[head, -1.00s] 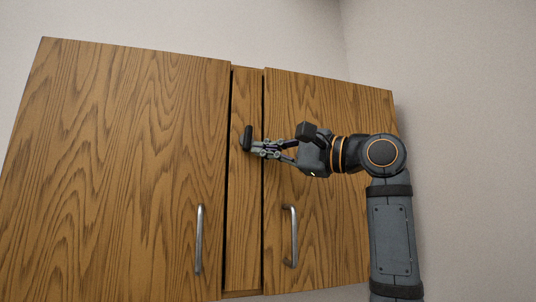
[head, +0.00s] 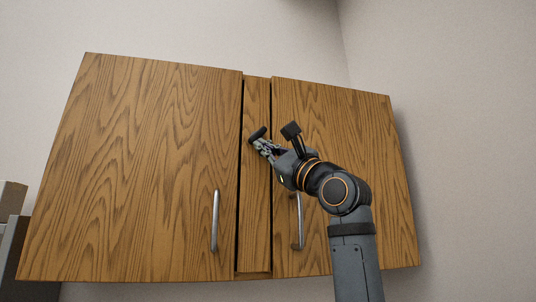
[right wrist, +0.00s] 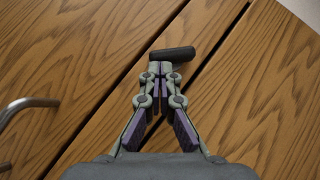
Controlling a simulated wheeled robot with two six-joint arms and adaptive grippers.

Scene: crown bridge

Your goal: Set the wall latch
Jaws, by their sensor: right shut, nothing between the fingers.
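The wall latch is a small black bar (head: 257,133) on the narrow wooden strip between two cabinet doors. It sits tilted in the head view, its upper end leaning right. In the right wrist view the latch (right wrist: 176,53) lies across just beyond the fingertips. My right gripper (head: 262,146) is shut and empty, its fingertips at the latch, apparently touching or very near it; the right wrist view shows the closed fingertips (right wrist: 160,69) just below the bar. My left gripper is out of view.
The wide left door (head: 150,170) and the right door (head: 340,130) look closed. Metal handles stick out from the left door (head: 215,220) and the right door (head: 299,222), the latter close to my right arm. A grey box-like object (head: 12,235) shows at the left edge.

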